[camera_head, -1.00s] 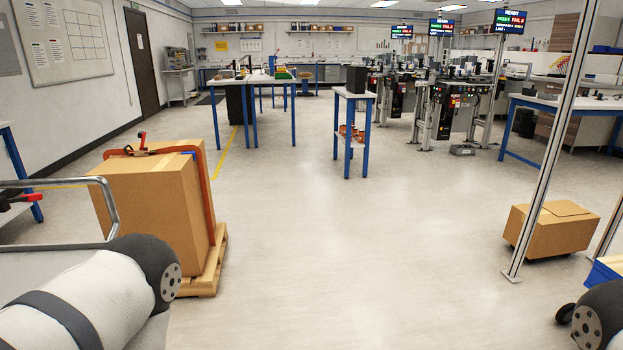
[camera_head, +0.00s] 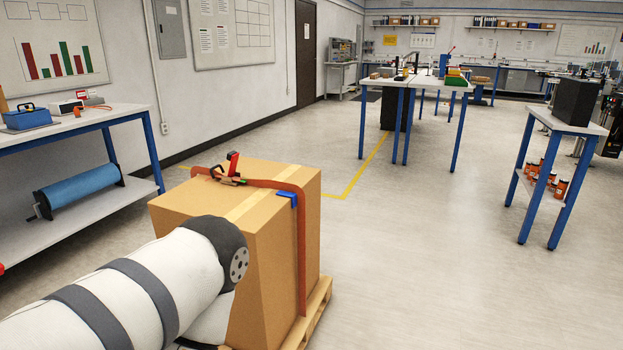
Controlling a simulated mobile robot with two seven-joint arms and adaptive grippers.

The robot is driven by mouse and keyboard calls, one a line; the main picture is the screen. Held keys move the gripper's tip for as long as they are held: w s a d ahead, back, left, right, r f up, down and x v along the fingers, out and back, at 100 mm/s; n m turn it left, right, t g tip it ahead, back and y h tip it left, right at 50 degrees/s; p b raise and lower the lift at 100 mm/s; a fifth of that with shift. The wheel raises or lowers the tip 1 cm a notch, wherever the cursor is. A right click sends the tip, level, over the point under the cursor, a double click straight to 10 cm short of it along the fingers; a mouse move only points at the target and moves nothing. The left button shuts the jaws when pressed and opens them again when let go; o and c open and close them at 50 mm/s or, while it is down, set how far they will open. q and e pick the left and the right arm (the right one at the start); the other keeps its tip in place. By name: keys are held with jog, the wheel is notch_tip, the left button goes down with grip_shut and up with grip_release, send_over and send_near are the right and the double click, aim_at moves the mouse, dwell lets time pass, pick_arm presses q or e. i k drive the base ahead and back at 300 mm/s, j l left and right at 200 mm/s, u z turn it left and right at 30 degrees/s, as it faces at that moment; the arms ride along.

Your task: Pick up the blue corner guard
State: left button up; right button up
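The blue corner guard (camera_head: 287,196) is a small blue piece on the top right edge of a large cardboard box (camera_head: 262,240). An orange strap (camera_head: 303,250) runs over the box top and down its right side, and the guard sits at the strap where it bends over the edge. A ratchet with a red handle (camera_head: 232,164) lies on the strap on top. My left arm shows at the lower left, in front of the box and hiding part of it. Neither gripper is in view.
The box stands on a wooden pallet (camera_head: 318,312). A workbench (camera_head: 75,137) with a blue roll (camera_head: 80,188) on its lower shelf stands at the left. A small table (camera_head: 570,124) stands at the right. The floor between is clear.

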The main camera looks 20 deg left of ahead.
aim_at(293, 196)
jog(key=i+l+u, duration=0.15)
jog(key=i+u, duration=0.15)
jog(key=i+l+u, duration=0.2)
jog(key=u, duration=0.15)
jog(key=i+l+u, duration=0.75)
jog(key=l+u, duration=0.2)
jog(key=i+l+u, duration=0.15)
jog(key=l+u, duration=0.2)
jog(key=l, duration=0.15)
jog(key=l+u, duration=0.65)
jog(key=l, duration=0.25)
jog(key=l+u, duration=0.15)
jog(key=l, duration=0.4)
jog(key=l+u, duration=0.2)
jog(key=l, duration=0.3)
jog(key=k, duration=0.1)
